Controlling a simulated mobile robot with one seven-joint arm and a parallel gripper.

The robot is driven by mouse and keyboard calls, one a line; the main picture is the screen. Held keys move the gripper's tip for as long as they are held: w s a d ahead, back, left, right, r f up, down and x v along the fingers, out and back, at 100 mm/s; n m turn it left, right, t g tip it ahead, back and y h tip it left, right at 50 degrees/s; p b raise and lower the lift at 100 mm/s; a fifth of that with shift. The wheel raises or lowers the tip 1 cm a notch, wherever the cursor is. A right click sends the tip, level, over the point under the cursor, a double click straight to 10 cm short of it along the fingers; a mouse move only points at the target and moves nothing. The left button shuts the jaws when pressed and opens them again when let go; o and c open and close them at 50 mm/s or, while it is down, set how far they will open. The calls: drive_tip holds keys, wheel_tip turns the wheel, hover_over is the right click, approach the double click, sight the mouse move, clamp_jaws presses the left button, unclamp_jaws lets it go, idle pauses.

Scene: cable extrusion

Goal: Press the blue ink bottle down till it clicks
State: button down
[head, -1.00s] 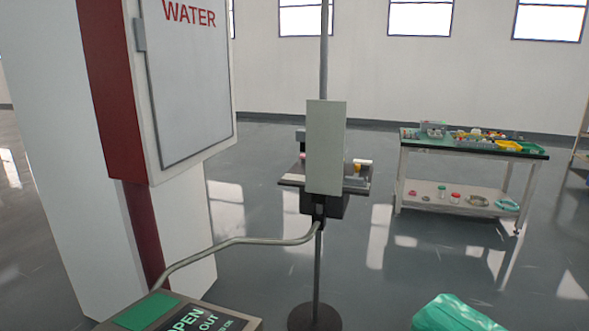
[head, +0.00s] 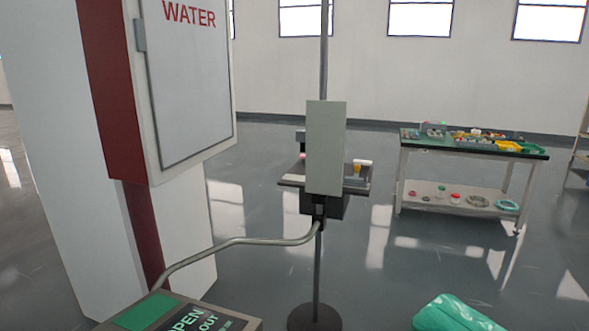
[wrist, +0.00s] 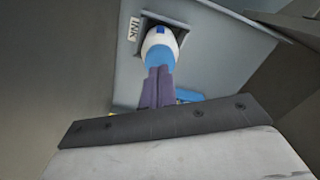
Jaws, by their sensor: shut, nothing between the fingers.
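My gripper (wrist: 158,72) shows as two dark purple fingers, closed together and empty. Their tips line up with the blue end of the bottle and overlap it in the picture. I cannot tell whether they touch it. Another blue piece (wrist: 188,96) shows partly behind the fingers. The head view shows neither my gripper nor the bottle clearly.
In the wrist view a dark bar with bolts (wrist: 165,121) crosses below the fingers, and grey panels flank the recess. In the head view are a WATER cabinet (head: 190,80), a stand with a pale panel (head: 326,148), and a worktable (head: 420,145) with bins. A green bag lies front right.

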drive_tip(key=shift+f+b, duration=0.75)
drive_tip(key=shift+f, duration=0.45)
drive_tip(key=shift+r, duration=0.1)
idle(0.4)
wheel_tip(320, 180, up, 8)
drive_tip(key=p, duration=0.8)
idle(0.4)
